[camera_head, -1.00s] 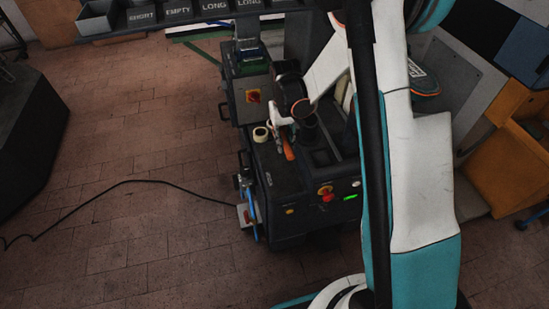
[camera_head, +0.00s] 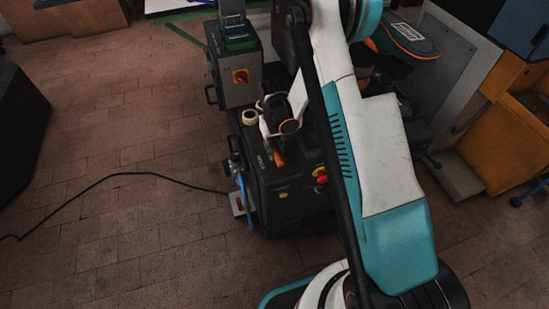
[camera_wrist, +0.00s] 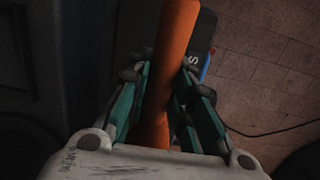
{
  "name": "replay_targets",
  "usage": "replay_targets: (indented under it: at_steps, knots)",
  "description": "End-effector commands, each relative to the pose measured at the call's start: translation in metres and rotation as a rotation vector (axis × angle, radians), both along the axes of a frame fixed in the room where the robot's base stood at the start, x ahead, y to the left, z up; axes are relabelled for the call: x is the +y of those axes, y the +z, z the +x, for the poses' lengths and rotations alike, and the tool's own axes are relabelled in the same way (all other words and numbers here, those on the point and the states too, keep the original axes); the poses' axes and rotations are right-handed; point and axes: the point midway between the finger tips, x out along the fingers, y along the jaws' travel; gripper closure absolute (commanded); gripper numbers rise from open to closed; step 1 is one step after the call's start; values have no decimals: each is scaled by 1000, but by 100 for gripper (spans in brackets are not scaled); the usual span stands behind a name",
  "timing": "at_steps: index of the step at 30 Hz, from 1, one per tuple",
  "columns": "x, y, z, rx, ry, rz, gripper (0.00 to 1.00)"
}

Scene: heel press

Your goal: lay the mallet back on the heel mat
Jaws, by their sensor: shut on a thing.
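The mallet's orange handle (camera_wrist: 172,70) runs between the teal fingers of my gripper (camera_wrist: 165,100) in the wrist view, and the gripper is shut on it. In the head view the handle (camera_head: 278,157) shows as a small orange piece just below my gripper (camera_head: 271,138), over the front of the dark machine. The mallet's head cannot be made out. A dark strip with pale lettering (camera_head: 262,160) lies on the machine's top beside the handle; it may be the heel mat. A dark piece with a pale letter (camera_wrist: 199,55) also shows behind the handle in the wrist view.
A cream tape roll (camera_head: 250,117) stands on the machine's top, left of my gripper. A grey switch box (camera_head: 240,78) rises behind it. A red button (camera_head: 319,171) is on the machine's front right. A black cable (camera_head: 120,175) crosses the open brick floor at left.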

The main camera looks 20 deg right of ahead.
Motion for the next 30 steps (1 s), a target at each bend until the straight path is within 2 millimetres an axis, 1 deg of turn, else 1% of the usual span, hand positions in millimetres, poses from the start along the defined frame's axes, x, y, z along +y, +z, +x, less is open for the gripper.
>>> replay_targets:
  at_steps: [4,10,12,22,23,24,25,30]
  knots:
    - [0,-12,0,0,0,0,100]
    - [0,-40,0,0,0,0,100]
    - [0,-43,0,0,0,0,100]
    - [0,-44,0,0,0,0,100]
    - [0,-44,0,0,0,0,75]
    - [0,-44,0,0,0,0,66]
    - [0,-44,0,0,0,0,59]
    - [0,-44,0,0,0,0,59]
